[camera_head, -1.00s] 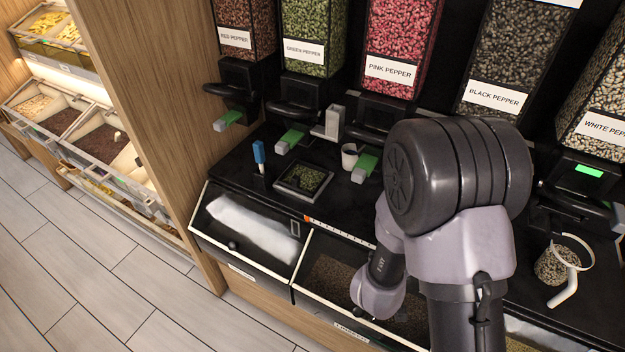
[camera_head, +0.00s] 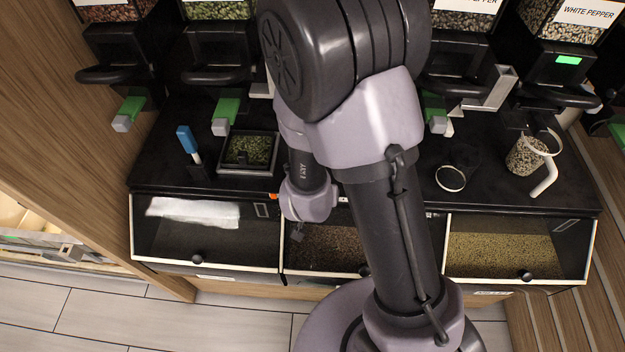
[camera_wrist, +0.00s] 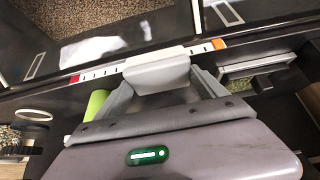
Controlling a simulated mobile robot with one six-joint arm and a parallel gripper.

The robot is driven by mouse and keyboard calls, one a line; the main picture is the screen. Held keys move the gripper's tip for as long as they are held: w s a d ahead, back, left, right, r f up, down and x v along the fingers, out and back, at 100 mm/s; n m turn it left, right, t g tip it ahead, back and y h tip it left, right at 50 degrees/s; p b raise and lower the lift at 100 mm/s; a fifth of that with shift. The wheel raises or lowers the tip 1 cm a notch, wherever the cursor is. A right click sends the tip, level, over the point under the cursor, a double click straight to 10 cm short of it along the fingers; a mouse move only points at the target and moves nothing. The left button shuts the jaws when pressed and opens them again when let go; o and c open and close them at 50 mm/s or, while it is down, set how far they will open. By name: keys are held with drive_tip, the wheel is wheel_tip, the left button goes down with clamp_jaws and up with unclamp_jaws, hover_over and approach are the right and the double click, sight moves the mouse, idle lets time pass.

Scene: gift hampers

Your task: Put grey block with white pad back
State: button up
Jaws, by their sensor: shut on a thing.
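In the wrist view my gripper (camera_wrist: 160,88) is shut on a pale grey block (camera_wrist: 155,72), held across its fingertips. The block is in front of the scale strip (camera_wrist: 205,47) with red and orange marks; I cannot tell whether it touches it. In the head view my arm hides the fingertips and the block, with my wrist low near the counter's front edge.
A small tray of green pepper (camera_head: 225,169) and a blue-handled tool (camera_head: 188,141) stand left of my arm. A black cup with a white rim (camera_head: 449,178) and a jug (camera_head: 524,155) stand right. Glass-lidded bins (camera_head: 205,243) line the front. Pepper dispensers stand behind.

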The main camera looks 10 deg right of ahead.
drive_tip(key=w+p, duration=0.1)
drive_tip(key=w, duration=0.1)
drive_tip(key=w+d, duration=0.1)
drive_tip(key=w, duration=0.1)
drive_tip(key=shift+d+r+p, duration=0.15)
drive_tip(key=shift+d+p, duration=0.05)
drive_tip(key=shift+p, duration=0.15)
drive_tip(key=w, duration=0.1)
drive_tip(key=w+d, duration=0.1)
drive_tip(key=w, duration=0.1)
drive_tip(key=w+f, duration=0.1)
drive_tip(key=w, duration=0.1)
drive_tip(key=shift+d, duration=0.25)
drive_tip(key=shift+f+b, duration=0.3)
drive_tip(key=shift+b, duration=0.1)
drive_tip(key=shift+f, duration=0.2)
drive_tip(key=o, duration=1.1)
drive_tip(key=shift+r, duration=0.15)
drive_tip(key=p+v, duration=0.5)
drive_tip(key=v, duration=0.6)
drive_tip(key=shift+r, duration=0.25)
drive_tip(key=shift+s+r+p, duration=0.25)
drive_tip(key=shift+s+p, duration=0.05)
drive_tip(key=shift+s, duration=0.05)
